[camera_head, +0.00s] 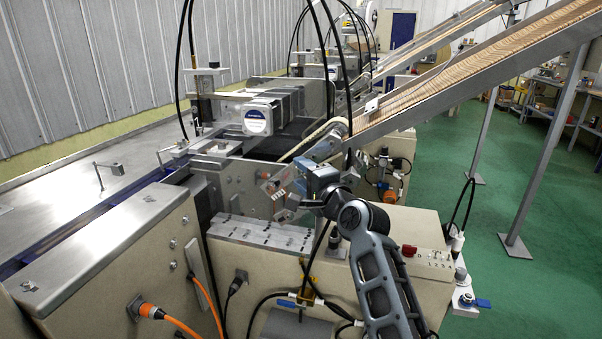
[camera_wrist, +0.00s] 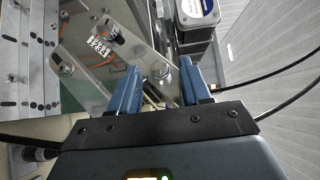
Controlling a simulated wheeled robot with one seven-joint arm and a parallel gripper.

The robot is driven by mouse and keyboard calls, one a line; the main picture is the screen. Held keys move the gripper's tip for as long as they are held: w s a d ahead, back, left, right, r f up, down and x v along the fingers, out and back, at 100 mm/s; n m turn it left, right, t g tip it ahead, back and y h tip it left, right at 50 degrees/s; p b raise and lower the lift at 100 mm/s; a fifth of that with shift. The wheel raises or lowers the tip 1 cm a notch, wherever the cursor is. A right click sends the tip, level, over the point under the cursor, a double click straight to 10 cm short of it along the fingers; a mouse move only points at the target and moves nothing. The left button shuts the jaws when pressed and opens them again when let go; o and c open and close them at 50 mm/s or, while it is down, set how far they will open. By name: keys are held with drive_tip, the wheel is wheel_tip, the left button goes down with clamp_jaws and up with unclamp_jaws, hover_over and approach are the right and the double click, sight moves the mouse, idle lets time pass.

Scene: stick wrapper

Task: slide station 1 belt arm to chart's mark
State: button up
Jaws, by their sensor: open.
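My gripper (camera_wrist: 160,66) is open, its two blue fingers apart in the wrist view. A round metal knob or roller end (camera_wrist: 161,72) shows between the fingertips, with no clear sign of contact. A small white label with printed marks (camera_wrist: 98,46) is near the plate's upper part, beside a black knob (camera_wrist: 113,30). I cannot tell which part is the belt arm, or read the label. In the head view, my gripper (camera_head: 290,204) is at the machine's side, its fingertips partly hidden.
An inclined belt conveyor (camera_head: 470,78) rises to the right. A motor box (camera_head: 257,118) stands above the machine. A slotted metal plate (camera_head: 262,233) lies in front of my gripper. Black cables (camera_head: 180,70) loop overhead. Green floor (camera_head: 500,195) is open on the right.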

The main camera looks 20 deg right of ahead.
drive_tip(key=shift+w+a, duration=0.1)
drive_tip(key=shift+w, duration=0.35)
clamp_jaws()
idle(0.4)
